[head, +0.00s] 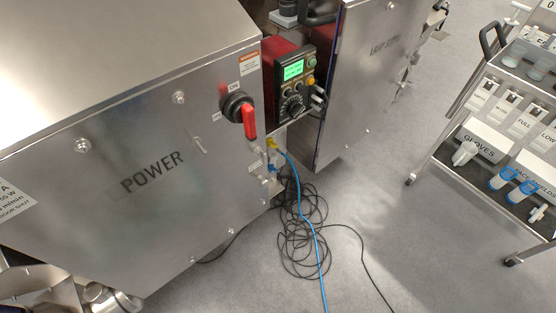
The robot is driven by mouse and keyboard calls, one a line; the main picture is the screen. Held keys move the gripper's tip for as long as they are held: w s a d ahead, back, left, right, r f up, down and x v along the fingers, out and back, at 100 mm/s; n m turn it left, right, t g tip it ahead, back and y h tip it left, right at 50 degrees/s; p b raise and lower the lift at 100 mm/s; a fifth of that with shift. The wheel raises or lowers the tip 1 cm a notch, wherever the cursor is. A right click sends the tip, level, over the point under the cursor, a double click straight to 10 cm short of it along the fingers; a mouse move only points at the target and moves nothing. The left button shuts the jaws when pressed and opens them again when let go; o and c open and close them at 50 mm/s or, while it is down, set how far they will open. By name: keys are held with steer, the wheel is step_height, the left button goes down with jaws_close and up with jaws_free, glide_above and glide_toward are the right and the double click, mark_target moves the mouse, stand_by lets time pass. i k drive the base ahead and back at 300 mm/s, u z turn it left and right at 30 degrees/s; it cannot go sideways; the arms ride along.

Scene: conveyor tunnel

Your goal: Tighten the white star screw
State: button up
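I cannot make out a white star screw for certain in the head view. Two small white pieces show on the trolley's lower shelf: one white piece (465,153) in front of the GLOVES box, and one small white piece (538,214) near the front right. Both are too small to identify. Several round bolt heads, such as the upper bolt (179,97), are on the steel POWER cabinet (100,150); they look metallic. My gripper is not in view.
A red rotary switch (249,120) and a control panel with a green screen (293,72) are on the machine. Black cables (305,235) and a blue cable (309,228) lie on the floor. A trolley (480,193) stands right.

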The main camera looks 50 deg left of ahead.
mark_target(272, 158)
steer(key=i, duration=1.25)
steer(key=u, duration=2.55)
